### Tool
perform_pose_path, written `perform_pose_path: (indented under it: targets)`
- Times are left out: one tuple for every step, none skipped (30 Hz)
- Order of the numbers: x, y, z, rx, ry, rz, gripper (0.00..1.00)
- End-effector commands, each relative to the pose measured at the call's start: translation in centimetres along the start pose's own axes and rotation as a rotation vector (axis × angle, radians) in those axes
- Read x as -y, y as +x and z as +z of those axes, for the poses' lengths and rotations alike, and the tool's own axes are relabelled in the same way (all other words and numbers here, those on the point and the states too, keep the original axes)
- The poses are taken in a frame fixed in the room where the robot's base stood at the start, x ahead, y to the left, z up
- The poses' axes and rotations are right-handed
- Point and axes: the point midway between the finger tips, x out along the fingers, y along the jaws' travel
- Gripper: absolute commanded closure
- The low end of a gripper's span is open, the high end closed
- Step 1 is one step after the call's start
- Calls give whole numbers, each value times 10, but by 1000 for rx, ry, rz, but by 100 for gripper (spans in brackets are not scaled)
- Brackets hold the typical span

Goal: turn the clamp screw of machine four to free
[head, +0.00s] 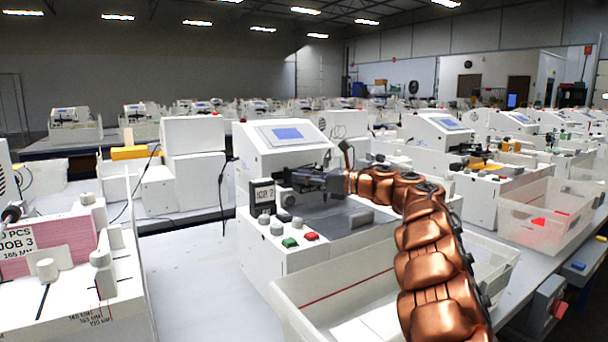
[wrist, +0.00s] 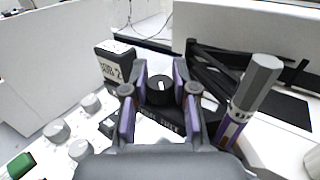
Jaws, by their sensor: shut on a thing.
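My gripper (wrist: 160,78) is shut on a round black knob (wrist: 160,92) with a white pointer line, which looks like the clamp screw. One finger is on each side of it in the wrist view. The pointer line runs roughly up the picture. Lettering below the knob is too small and partly covered to read. In the head view my gripper (head: 328,183) is at the front of a white machine (head: 262,150) with a blue screen; the knob is hard to make out there. I see no machine number; its small sign (head: 263,196) seems to read JOB 2.
A grey-capped pen (wrist: 252,88) stands just right of my gripper. Grey knobs and a green button (head: 290,242) sit on the machine's front. A clear bin (head: 300,297) stands before it, under my arm. A pink paper stack (head: 60,240) is at left.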

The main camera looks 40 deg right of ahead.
Motion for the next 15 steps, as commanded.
perform_pose_path:
  targets:
    - [1,0,3,4,1,11,100]
    - [1,0,3,5,2,17,100]
    - [1,0,2,5,2,26,100]
    - [1,0,2,5,1,32,100]
    - [0,0,2,5,0,37,100]
    - [0,0,3,4,-1,44,100]
    - [0,0,3,4,-1,49,100]
    - [0,0,3,4,0,53,100]
    - [0,0,2,3,0,58,100]
    - [0,0,2,3,1,61,100]
    - [0,0,2,3,1,64,100]
    - [0,0,2,4,2,67,100]
    - [1,0,2,4,2,70,100]
    - [1,0,2,4,2,72,100]
    - [1,0,1,4,2,75,100]
